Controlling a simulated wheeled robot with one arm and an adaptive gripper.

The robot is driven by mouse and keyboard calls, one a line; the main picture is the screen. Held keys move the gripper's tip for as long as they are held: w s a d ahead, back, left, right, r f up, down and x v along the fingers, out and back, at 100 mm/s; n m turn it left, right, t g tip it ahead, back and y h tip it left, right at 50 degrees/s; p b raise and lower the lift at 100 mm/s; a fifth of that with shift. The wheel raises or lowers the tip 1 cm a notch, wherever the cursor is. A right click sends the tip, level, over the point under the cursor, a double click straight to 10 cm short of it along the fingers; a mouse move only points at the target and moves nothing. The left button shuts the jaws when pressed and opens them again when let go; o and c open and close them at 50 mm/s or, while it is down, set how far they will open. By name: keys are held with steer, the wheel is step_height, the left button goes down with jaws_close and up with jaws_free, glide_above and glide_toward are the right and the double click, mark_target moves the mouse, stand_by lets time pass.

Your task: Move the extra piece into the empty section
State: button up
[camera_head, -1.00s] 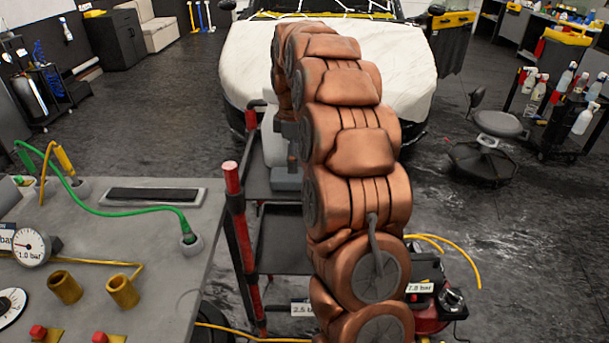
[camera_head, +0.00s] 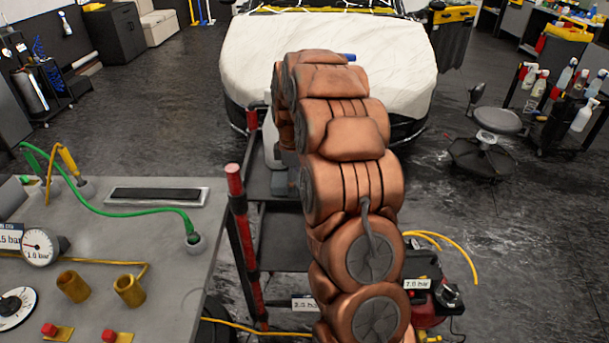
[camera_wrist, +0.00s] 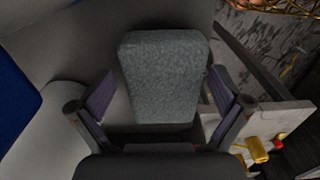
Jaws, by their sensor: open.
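In the wrist view a grey, speckled block (camera_wrist: 165,75) with rounded corners stands between the two fingers of my gripper (camera_wrist: 160,88). The fingers are apart, one on each side of the block, and gaps show beside it. I cannot tell whether this block is the extra piece. In the head view my copper-coloured arm hides the gripper and whatever is at it. No empty section can be made out clearly in either view.
A grey bench (camera_head: 150,240) with gauges, brass sockets and a green hose stands at the left. A dark cart (camera_head: 280,220) with red posts stands beside it, partly behind my arm. A white-covered car (camera_head: 245,75) is beyond. A stool (camera_head: 497,120) stands right on open floor.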

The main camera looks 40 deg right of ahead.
steer(key=shift+r, duration=0.15)
steer(key=c, duration=1.4)
steer(key=shift+w, duration=0.1)
